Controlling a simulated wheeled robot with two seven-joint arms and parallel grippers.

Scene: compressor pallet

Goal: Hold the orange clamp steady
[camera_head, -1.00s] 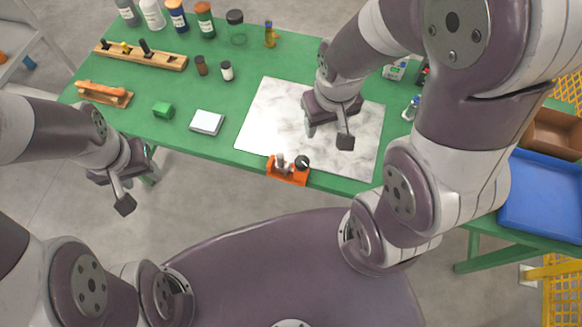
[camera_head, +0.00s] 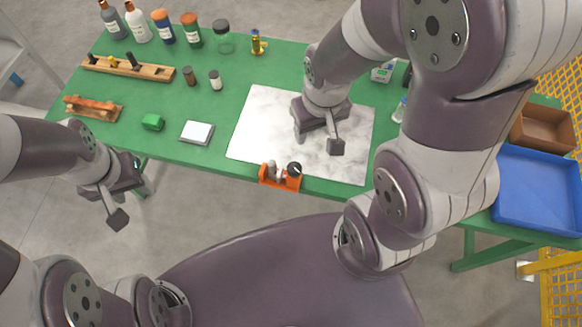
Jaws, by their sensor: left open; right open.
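The orange clamp (camera_head: 280,180) sits at the front edge of the green table (camera_head: 215,165), at the lower edge of a white marble slab (camera_head: 262,128). It has a black knob and a metal part on top. My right gripper (camera_head: 336,147) is open and empty above the slab, up and to the right of the clamp, apart from it. My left gripper (camera_head: 118,218) is open and empty, off the table's front left, well away from the clamp. Nothing covers the clamp in this view.
A green block (camera_head: 152,122), a white square pad (camera_head: 197,132) and an orange tool on a wooden stand (camera_head: 93,108) lie left. Bottles (camera_head: 162,27) and a wooden rack (camera_head: 128,68) stand behind. A blue tray (camera_head: 538,192) and a brown bin (camera_head: 543,130) are at the right.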

